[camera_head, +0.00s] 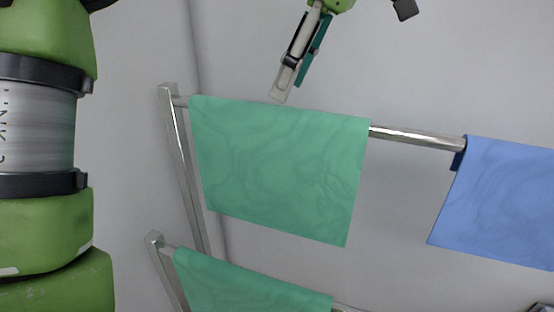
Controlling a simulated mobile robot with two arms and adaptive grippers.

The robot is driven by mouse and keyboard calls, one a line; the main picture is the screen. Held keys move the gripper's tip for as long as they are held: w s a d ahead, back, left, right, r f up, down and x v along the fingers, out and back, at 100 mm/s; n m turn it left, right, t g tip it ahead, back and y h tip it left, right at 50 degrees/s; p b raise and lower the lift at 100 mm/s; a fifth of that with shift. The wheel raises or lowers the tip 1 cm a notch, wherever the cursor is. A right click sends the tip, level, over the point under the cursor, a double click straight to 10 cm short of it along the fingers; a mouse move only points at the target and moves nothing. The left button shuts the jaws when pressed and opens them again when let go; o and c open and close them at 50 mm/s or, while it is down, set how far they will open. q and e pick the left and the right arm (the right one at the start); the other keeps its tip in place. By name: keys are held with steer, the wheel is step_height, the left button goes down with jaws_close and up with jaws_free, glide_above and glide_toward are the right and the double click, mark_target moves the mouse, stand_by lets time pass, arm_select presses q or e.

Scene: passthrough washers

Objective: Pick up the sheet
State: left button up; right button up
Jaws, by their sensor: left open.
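A green sheet (277,170) hangs over the upper metal rail on the left, its top edge along the rail and its lower edge free. A second green sheet (250,290) hangs on a lower rail, cut off by the bottom edge. A blue sheet (497,205) hangs on the upper rail at the right. My left gripper (292,88) comes down from the top centre, tilted, with its tip just above the top edge of the upper green sheet. It is open and appears to hold nothing. I cannot tell whether it touches the sheet. My right gripper is not identifiable.
The metal rail (415,136) is bare between the green and blue sheets. A slanted metal post (183,160) stands at the left end of the rack. A plain grey wall (450,60) lies behind. A small dark part (405,9) shows at the top edge.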

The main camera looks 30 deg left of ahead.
mark_target(263, 137)
arm_select(q)
steer(key=shift+s+a+f, duration=0.15)
steer(key=shift+s+f, duration=0.45)
steer(key=shift+s+a+f, duration=0.15)
steer(key=shift+s+f, duration=0.4)
steer(key=shift+x, duration=0.9)
steer(key=shift+w+a+f, duration=0.75)
steer(key=shift+a+f, duration=0.15)
steer(key=shift+f, duration=0.15)
steer(key=shift+s+f, duration=0.25)
steer(key=shift+f, duration=0.65)
steer(key=x, duration=0.3)
steer(key=shift+s+a+f, duration=0.1)
steer(key=shift+a+f, duration=0.1)
steer(key=shift+a, duration=0.1)
steer(key=shift+d+r, duration=0.1)
steer(key=shift+d, duration=0.15)
steer(key=c, duration=1.2)
jaws_close()
steer(key=shift+a, duration=0.1)
arm_select(e)
steer(key=s, duration=0.1)
steer(key=s+d, duration=0.1)
steer(key=s, duration=0.1)
steer(key=shift+d, duration=0.15)
